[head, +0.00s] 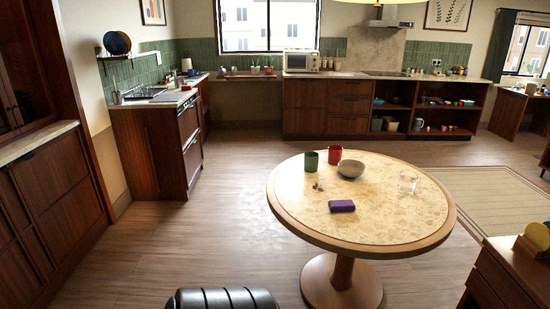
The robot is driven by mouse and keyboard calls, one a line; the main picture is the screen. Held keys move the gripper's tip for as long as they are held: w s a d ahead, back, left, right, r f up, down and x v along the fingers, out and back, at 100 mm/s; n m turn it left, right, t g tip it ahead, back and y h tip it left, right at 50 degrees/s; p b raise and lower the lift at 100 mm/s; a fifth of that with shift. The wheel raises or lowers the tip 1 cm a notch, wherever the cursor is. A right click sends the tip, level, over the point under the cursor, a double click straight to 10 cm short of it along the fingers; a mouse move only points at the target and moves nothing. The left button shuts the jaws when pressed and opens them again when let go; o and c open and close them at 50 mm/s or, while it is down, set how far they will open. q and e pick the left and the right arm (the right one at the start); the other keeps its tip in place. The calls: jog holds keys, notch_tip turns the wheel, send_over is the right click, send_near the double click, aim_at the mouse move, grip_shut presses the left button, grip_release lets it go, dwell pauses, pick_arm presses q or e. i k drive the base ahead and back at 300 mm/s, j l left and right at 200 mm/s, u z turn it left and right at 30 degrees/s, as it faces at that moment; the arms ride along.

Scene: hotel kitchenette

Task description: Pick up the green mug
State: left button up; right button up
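The green mug (311,161) stands upright on the far part of the round table (290,204), left of a red mug (334,155). A small gap shows between the two mugs. I cannot make out a handle on the green mug. Neither of my grippers is in the head view.
The round table also bears a grey bowl (350,168), a purple block-like thing (342,206), a clear glass (408,183) and small bits near the mugs. Floor (220,235) is clear left of the table. A wooden cabinet (500,278) stands at the lower right.

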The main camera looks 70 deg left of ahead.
aim_at(311, 162)
jog(key=u, duration=2)
